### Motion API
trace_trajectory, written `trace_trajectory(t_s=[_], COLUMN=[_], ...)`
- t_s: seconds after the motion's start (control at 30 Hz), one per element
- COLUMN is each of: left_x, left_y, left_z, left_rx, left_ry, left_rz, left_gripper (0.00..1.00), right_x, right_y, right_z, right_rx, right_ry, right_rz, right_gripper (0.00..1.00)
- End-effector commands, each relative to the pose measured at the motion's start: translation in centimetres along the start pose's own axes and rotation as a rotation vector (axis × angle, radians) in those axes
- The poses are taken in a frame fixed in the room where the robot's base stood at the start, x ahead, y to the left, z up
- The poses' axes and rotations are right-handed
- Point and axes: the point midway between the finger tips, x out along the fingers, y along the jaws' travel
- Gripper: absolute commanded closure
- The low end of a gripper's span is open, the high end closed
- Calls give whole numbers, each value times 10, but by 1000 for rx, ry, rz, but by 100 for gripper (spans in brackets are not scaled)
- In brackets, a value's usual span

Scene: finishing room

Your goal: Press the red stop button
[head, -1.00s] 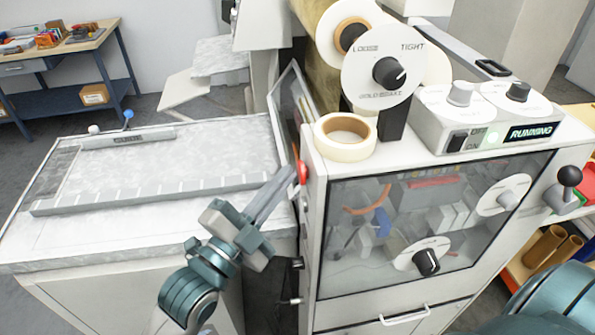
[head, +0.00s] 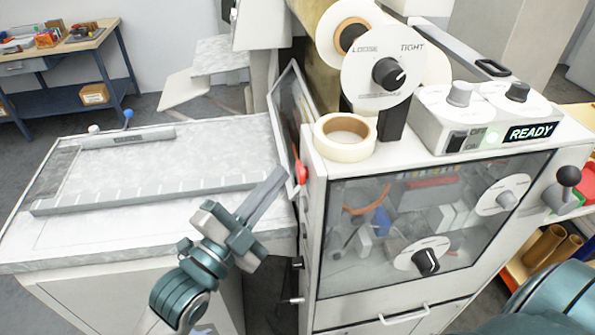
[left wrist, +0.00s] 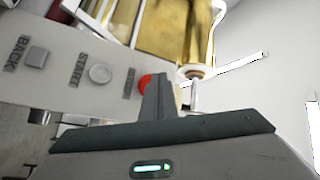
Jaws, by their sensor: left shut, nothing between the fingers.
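The red stop button (head: 302,172) sticks out from the left side of the white machine, at its front edge. My left gripper (head: 279,177) is shut and empty. Its fingertips are just left of the button in the head view, with a small gap between them. In the left wrist view, the red button (left wrist: 145,81) shows partly behind my shut fingers (left wrist: 158,82). The display (head: 530,132) on the machine's top box reads READY. My right gripper is not in view; only a part of my right arm shows at the lower right.
A tape roll (head: 345,138) lies on the machine top. A flat feed table (head: 130,230) stands at left, close to my left arm.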

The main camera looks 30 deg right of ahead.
Motion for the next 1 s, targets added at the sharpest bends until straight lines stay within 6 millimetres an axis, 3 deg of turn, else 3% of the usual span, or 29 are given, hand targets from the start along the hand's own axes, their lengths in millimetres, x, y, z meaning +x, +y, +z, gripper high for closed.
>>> trace_trajectory(t_s=[0.47,1.0], left_x=[-4,-32], left_y=[-2,-23], left_z=[3,24], left_rx=[1,2], left_ry=[-1,-1], left_rz=[0,1], left_gripper=[100,100], right_x=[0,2], right_y=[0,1], right_z=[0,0], right_rx=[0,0], right_ry=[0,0], right_rz=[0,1], right_gripper=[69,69])
